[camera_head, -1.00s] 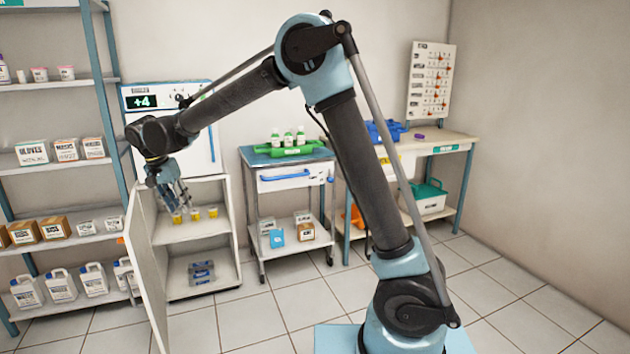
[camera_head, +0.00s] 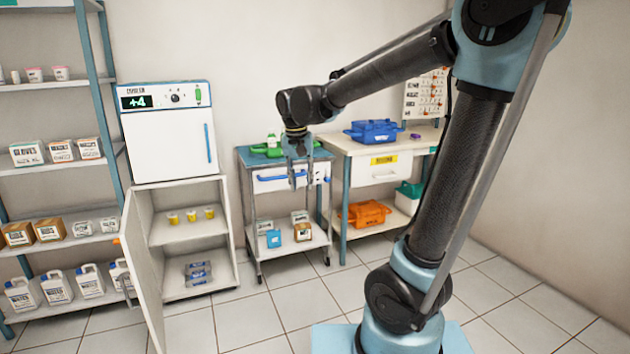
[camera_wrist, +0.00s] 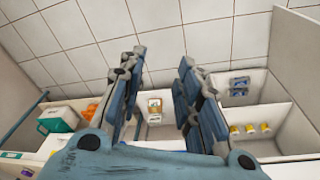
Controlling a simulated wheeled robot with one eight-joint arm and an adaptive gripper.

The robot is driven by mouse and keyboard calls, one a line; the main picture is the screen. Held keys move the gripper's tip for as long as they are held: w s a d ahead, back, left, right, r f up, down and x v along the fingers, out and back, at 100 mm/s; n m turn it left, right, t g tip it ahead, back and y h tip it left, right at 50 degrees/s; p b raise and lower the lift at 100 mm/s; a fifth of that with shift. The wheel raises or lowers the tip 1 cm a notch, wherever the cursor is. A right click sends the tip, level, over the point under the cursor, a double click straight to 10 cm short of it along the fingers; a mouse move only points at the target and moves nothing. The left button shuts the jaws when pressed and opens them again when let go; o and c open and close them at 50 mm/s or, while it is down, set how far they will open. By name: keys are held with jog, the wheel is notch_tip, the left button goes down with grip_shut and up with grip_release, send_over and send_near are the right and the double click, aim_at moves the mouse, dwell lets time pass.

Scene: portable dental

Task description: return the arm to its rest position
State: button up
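My gripper (camera_head: 299,184) hangs from my arm, fingers pointing down, in front of the trolley with the blue top in the head view. In the wrist view my gripper (camera_wrist: 158,95) shows two blue fingers well apart, with nothing between them but the floor and shelf behind. It is open and empty. My arm is bent, with its upper link at the right of the head view and its forearm reaching left.
An open cabinet (camera_head: 153,292) under the cooler (camera_head: 168,143) holds several yellow cups (camera_head: 191,215). The trolley (camera_head: 256,187) and a bench with a blue crate (camera_head: 374,131) stand behind my arm. A stocked shelf (camera_head: 60,166) is at left. The floor in front is clear.

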jog(key=s+d+f, duration=0.4)
jog(key=s+d, duration=0.3)
jog(key=d, duration=0.3)
jog(key=s+d+f, duration=0.4)
jog(key=s+d, duration=0.2)
jog(key=d, duration=0.3)
jog(key=s+d+f, duration=0.4)
jog(key=s+f, duration=0.2)
jog(key=s, duration=0.1)
jog(key=shift+f+n+t+y, duration=0.3)
jog(key=shift+f+n+y, duration=0.05)
jog(key=shift+n+y, duration=0.05)
jog(key=shift+s+d, duration=0.1)
jog(key=shift+d, duration=0.15)
